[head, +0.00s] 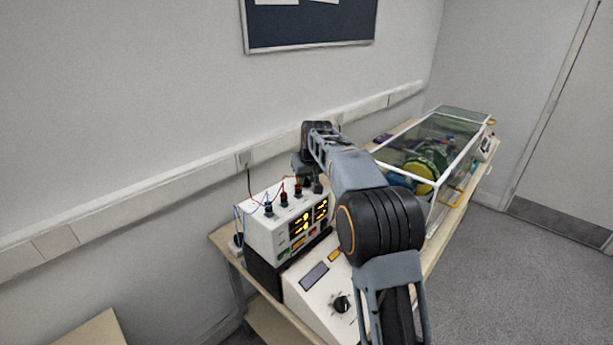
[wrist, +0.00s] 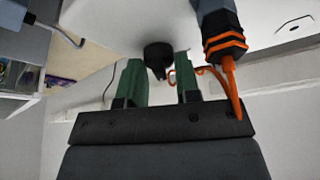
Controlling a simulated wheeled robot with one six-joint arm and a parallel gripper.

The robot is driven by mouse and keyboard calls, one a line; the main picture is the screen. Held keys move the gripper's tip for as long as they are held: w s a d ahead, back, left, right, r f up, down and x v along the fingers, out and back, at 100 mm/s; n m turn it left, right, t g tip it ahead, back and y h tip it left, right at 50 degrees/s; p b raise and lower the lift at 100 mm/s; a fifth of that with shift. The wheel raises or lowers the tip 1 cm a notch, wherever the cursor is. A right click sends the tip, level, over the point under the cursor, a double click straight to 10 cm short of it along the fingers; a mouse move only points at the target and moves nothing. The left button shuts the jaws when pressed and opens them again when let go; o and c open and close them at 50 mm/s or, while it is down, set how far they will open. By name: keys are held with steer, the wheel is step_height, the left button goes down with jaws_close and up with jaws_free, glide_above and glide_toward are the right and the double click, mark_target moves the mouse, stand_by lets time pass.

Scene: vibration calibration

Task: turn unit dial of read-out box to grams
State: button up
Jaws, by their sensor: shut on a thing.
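In the wrist view my gripper (wrist: 157,68) has its two green fingers either side of a black dial (wrist: 158,56) on a white housing (wrist: 115,22), and it is shut on the dial. The dial's face and markings are hidden from this angle. In the head view my gripper's end is beyond the white instrument, partly hidden, and its fingers cannot be made out. A white sloped box (head: 306,293) with a grey display (head: 314,275) and a black pointer knob (head: 342,303) stands in front. I cannot tell which box carries the held dial.
An instrument (head: 291,229) with lit yellow displays and red and blue leads stands beside my arm. A clear case (head: 440,150) holds green and yellow machinery. An orange cable (wrist: 228,70) with a dark plug hangs close beside the right finger. The grey floor at the right is clear.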

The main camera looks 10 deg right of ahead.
steer(key=shift+m+h+p, duration=0.3)
steer(key=shift+m+h, duration=0.2)
steer(key=shift+m, duration=1.1)
steer(key=o, duration=0.9)
steer(key=v, duration=1.3)
steer(key=shift+s+a+r+b, duration=0.15)
steer(key=shift+s+r+b, duration=0.05)
steer(key=shift+r+b, duration=0.15)
